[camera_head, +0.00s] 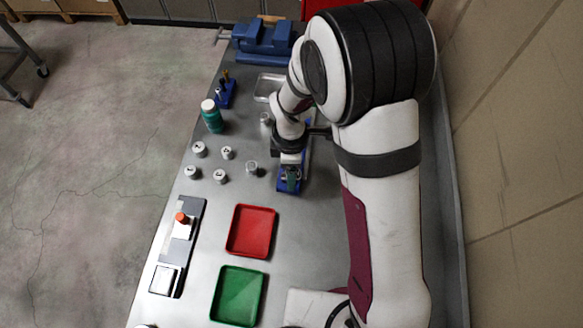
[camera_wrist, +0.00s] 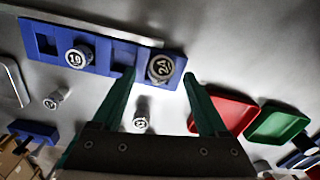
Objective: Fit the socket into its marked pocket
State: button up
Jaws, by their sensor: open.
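A blue tray (camera_wrist: 108,62) with a row of square pockets lies across the top of the wrist view. Its near end shows under my gripper in the head view (camera_head: 289,188). A grey socket marked 24 (camera_wrist: 162,66) stands at the tray's right end, and I cannot tell how deep it sits. A socket marked 19 (camera_wrist: 78,56) is in another pocket. Two pockets look empty, one at the far left and one between the sockets. My gripper (camera_wrist: 160,75) is open, its green fingers on either side of socket 24. In the head view my gripper (camera_head: 291,174) is over the tray.
Several loose sockets (camera_head: 220,176) stand on the metal bench left of the tray. A red tray (camera_head: 251,207) and a green tray (camera_head: 240,270) lie nearer. A green bottle (camera_head: 212,117), a blue tool stand (camera_head: 226,95) and a blue vise (camera_head: 264,40) are farther back.

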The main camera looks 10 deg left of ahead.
jog(key=shift+f, duration=0.35)
grip_shut()
notch_tip(320, 180, up, 4)
jog(key=shift+r, duration=0.2)
jog(key=s+d+r, duration=0.1)
jog(key=d+r, duration=0.5)
jog(key=d, duration=0.5)
jog(key=shift+d+r, duration=0.35)
